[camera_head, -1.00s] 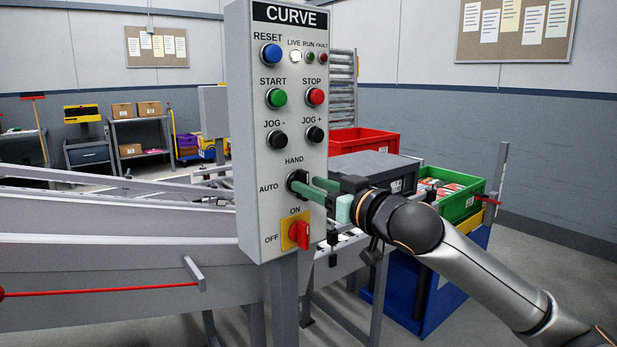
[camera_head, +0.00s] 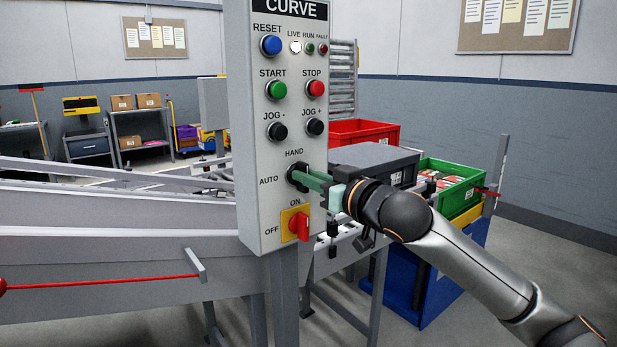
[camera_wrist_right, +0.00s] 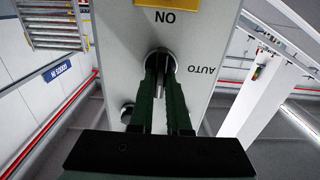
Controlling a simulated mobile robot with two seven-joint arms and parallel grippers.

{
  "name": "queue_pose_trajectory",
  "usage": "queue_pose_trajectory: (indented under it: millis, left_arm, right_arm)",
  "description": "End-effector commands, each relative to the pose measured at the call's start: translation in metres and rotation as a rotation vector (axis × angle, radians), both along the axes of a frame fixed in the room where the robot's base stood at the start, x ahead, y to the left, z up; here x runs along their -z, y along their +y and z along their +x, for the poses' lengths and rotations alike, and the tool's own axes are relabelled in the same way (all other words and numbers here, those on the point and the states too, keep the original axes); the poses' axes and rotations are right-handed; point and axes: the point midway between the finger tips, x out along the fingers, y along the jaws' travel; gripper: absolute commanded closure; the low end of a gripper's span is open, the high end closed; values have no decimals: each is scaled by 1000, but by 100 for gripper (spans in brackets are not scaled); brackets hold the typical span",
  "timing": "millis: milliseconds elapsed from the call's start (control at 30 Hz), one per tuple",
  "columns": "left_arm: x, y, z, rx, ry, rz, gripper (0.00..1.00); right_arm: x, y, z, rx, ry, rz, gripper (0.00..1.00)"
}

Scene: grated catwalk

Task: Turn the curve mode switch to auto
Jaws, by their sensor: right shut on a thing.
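The grey CURVE control panel (camera_head: 262,140) stands in the middle of the head view. Its black mode switch (camera_head: 296,176) sits between the labels HAND, above, and AUTO, to the left. My right gripper (camera_head: 309,180) reaches in from the right with its green fingers shut on the switch's knob. In the right wrist view, the fingers (camera_wrist_right: 163,75) lie on either side of the knob (camera_wrist_right: 160,62), with the AUTO label to the right. The fingers hide most of the knob, so I cannot tell which way it points. My left gripper is not in view.
Just below is the red OFF/ON rotary switch (camera_head: 299,226) on a yellow plate, close under my fingers. Black JOG buttons (camera_head: 315,127) are above. A conveyor (camera_head: 120,265) runs left. A red crate (camera_head: 365,132) and a green crate (camera_head: 455,185) stand behind my right arm.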

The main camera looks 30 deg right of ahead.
Motion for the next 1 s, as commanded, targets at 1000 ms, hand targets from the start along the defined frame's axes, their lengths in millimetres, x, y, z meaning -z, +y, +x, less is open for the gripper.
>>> queue_pose_trajectory:
  millis: [1000]
  left_arm:
    - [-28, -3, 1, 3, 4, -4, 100]
  right_arm:
    - [-2, 2, 0, 0, -22, -347, 100]
